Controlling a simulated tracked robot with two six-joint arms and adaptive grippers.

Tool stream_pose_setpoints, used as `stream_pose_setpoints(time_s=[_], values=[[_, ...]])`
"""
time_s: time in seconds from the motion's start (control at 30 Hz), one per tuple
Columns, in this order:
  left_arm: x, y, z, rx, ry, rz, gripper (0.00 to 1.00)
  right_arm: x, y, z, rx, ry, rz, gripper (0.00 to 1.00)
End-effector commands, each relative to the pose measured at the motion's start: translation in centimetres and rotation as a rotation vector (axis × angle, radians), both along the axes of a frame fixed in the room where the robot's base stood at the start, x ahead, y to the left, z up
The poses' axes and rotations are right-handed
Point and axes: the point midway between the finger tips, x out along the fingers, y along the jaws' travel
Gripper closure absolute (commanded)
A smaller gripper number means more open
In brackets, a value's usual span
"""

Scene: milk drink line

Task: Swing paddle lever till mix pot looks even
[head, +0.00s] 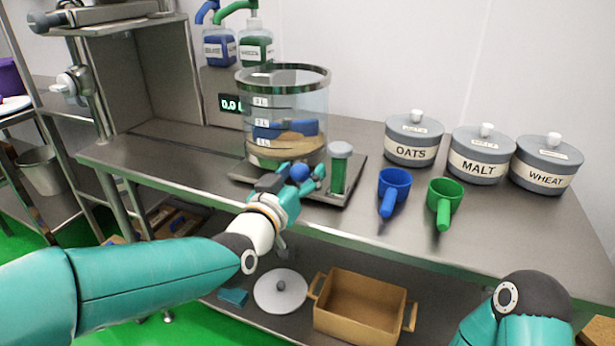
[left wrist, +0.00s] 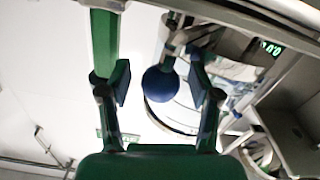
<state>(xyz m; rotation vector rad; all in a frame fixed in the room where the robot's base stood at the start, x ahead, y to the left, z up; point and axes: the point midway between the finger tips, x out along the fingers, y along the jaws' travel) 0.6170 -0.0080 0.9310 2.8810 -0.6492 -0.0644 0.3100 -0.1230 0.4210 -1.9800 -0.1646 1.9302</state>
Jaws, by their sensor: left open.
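The mix pot (head: 285,112) is a clear vessel with level marks, standing on a metal base on the bench. Inside it are a tan layer and a blue paddle (head: 285,128). A round blue knob (head: 299,172), seemingly the paddle lever's end, is at the pot's front. My left gripper (head: 300,182) is open at the knob. In the left wrist view the knob (left wrist: 159,84) sits between the two spread fingers, nearer the right one. Whether a finger touches it I cannot tell. My right gripper is out of view; only part of that arm shows at bottom right.
A green cylinder (head: 339,168) stands right of the pot. Blue (head: 394,185) and green (head: 445,195) scoops and the oats (head: 412,139), malt (head: 480,156) and wheat (head: 545,164) jars are further right. A brown crate (head: 338,329) and round lid (head: 281,291) lie below.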

Motion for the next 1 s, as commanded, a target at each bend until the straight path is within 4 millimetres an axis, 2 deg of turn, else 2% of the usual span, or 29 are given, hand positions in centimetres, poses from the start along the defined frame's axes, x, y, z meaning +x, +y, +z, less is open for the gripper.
stream_pose_setpoints(time_s=[0.17,0.27,0.7,0.83,1.0], values=[[-0.7,0.4,0.1,0.000,-0.001,0.001,0.37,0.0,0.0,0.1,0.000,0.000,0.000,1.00],[-1.9,0.9,0.1,0.000,0.000,0.001,0.37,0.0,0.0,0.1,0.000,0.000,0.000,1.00],[-9.5,4.3,0.0,0.000,0.000,-0.002,0.37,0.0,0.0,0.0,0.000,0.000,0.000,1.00],[-10.6,4.9,-0.1,0.000,0.000,-0.002,0.37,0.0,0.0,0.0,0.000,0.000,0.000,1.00],[-11.1,5.1,-0.1,0.000,0.001,-0.002,0.37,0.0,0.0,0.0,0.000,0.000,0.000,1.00]])
